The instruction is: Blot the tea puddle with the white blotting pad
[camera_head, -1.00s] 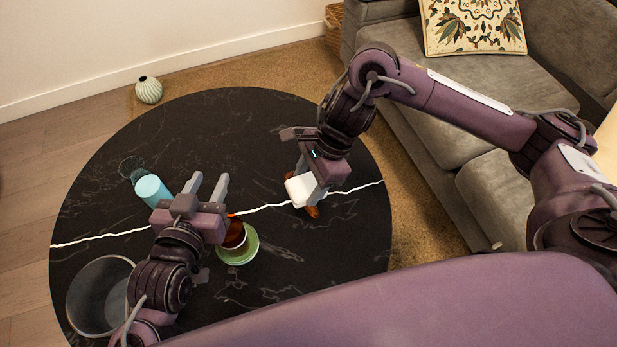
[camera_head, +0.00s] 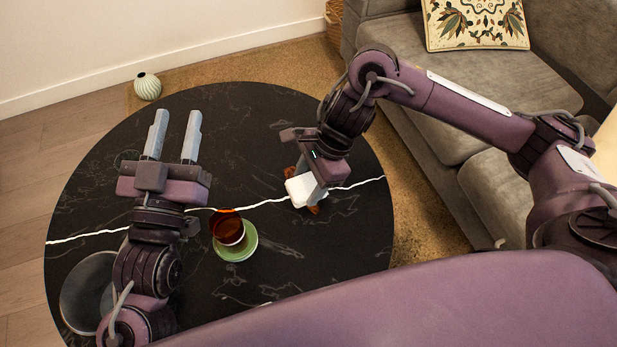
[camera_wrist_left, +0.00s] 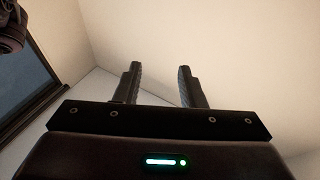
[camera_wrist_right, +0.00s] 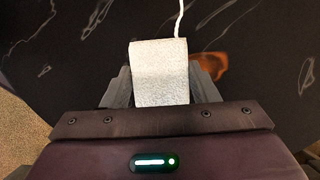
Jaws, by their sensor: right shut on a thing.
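The white blotting pad (camera_head: 299,190) is held in my right gripper (camera_head: 312,186), whose fingers are shut on its sides. In the right wrist view the pad (camera_wrist_right: 160,72) stands out between the fingers. The orange-brown tea puddle (camera_head: 314,210) shows around the pad's edges on the black table, and in the right wrist view the puddle (camera_wrist_right: 297,76) lies partly behind the pad and right finger. I cannot tell whether the pad touches it. My left gripper (camera_head: 172,135) is open and empty over the table's left part; in the left wrist view its fingers (camera_wrist_left: 160,70) are apart.
A cup of tea (camera_head: 228,229) stands on a green saucer (camera_head: 240,254) between my arms. A clear glass vessel (camera_head: 82,290) is at the table's near left, partly behind my left arm. The sofa (camera_head: 440,120) borders the right.

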